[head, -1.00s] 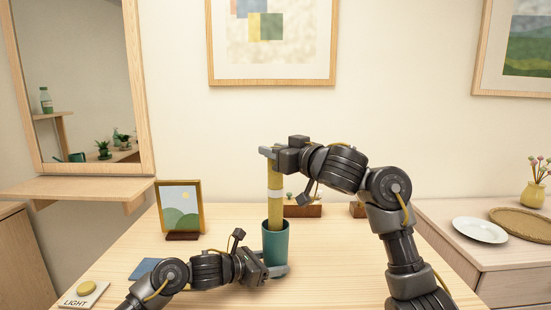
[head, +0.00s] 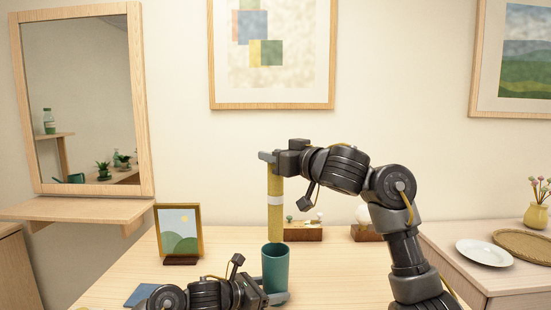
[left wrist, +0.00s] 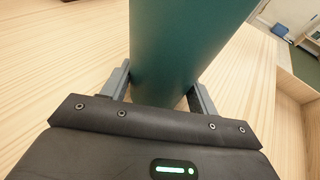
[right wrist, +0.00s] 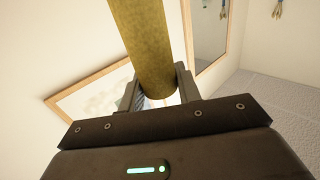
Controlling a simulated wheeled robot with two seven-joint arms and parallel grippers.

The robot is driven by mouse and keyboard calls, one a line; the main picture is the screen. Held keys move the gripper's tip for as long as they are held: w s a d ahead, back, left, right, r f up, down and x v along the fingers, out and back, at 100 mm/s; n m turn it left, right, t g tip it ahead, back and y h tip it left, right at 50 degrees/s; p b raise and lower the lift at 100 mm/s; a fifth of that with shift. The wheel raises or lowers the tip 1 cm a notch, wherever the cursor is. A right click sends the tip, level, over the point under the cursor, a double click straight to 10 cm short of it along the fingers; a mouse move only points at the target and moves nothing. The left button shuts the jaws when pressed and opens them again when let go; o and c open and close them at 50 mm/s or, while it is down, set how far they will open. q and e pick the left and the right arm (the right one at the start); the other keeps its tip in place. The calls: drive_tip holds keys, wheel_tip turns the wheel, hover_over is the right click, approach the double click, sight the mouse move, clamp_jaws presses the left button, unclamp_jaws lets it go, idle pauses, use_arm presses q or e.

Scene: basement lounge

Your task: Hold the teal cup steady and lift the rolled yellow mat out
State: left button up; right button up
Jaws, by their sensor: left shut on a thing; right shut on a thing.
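The teal cup (head: 275,270) stands upright on the table. My left gripper (head: 276,298) is shut on its lower part; the left wrist view shows the cup (left wrist: 185,45) between the fingers. The rolled yellow mat (head: 275,222), with a pale band around it, hangs upright straight above the cup. Its lower end is at about the height of the cup's rim, and the cup's opening shows below it. My right gripper (head: 268,157) is shut on the mat's top end. In the right wrist view the mat (right wrist: 145,45) sits between the fingers.
A framed hill picture (head: 179,233) stands on the table (head: 225,272) at left, near a blue flat item (head: 141,295). A wooden block with small knobs (head: 303,232) is behind the cup. A side cabinet at right holds a white plate (head: 484,252) and woven tray (head: 524,243).

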use_arm(q)
drive_tip(key=o, duration=1)
